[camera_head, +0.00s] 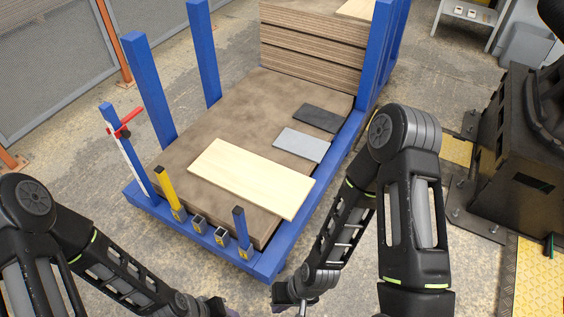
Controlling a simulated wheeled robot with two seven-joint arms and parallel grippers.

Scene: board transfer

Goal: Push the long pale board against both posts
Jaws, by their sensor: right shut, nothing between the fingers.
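The long pale board (250,178) lies flat and slanted on the brown deck of the blue-framed cart. Its right end reaches the blue side rail. A yellow post (169,191) and a short blue post (241,228) stand at the cart's near edge, with a strip of brown deck visible between them and the board. My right gripper (292,292) is shut and empty at the bottom, in front of the cart and apart from the board. My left gripper (218,306) is at the bottom edge, mostly cut off, and its fingers cannot be made out.
Two empty sockets (210,231) sit between the posts. A light grey plate (302,144) and a dark plate (317,118) lie behind the board. A brown board stack (312,50) stands at the back. Tall blue uprights (150,98) rise left; a black machine (515,150) stands right.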

